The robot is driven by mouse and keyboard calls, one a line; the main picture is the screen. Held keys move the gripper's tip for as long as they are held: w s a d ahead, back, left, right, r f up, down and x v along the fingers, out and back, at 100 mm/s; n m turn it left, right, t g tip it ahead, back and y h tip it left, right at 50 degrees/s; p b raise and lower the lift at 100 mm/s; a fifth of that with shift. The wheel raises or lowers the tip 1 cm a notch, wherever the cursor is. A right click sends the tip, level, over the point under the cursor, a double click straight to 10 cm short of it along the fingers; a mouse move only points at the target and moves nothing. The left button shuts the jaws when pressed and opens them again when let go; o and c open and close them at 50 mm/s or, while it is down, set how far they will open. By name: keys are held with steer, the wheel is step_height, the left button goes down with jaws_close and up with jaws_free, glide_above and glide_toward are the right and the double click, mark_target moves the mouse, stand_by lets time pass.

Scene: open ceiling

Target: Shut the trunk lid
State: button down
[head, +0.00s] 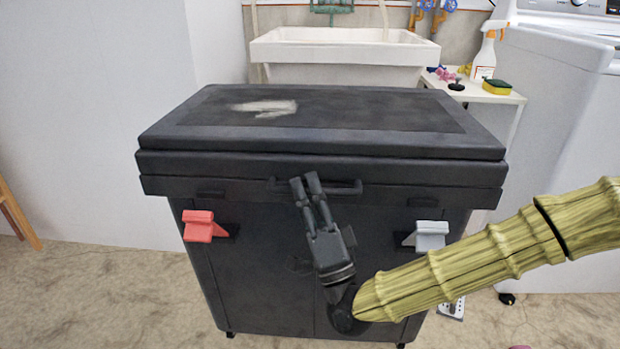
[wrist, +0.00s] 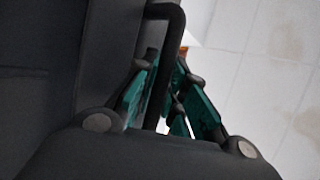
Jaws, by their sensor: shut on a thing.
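A dark grey trunk (head: 265,240) stands upright in the middle of the head view. Its lid (head: 380,112) lies flat across the top, with a pale worn patch on it. I cannot tell whether a narrow gap is left under the lid. A black bar handle (head: 345,187) runs along the front near the lid. My gripper (head: 306,183) is at this handle, its fingers pointing up. In the wrist view the fingers (wrist: 165,100) are closed around the handle bar (wrist: 176,50). A red latch (head: 200,227) and a grey latch (head: 431,236) are on the trunk's front.
A white sink (head: 345,50) stands behind the trunk. A small white table (head: 480,95) with a spray bottle (head: 487,55) and a sponge (head: 497,87) is at the back right, beside a white appliance (head: 555,110).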

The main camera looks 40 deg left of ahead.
steer(key=shift+s+f, duration=0.2)
steer(key=shift+f, duration=0.35)
steer(key=c, duration=1.7)
jaws_free()
steer(key=shift+w+r, duration=0.15)
steer(key=v, duration=1.2)
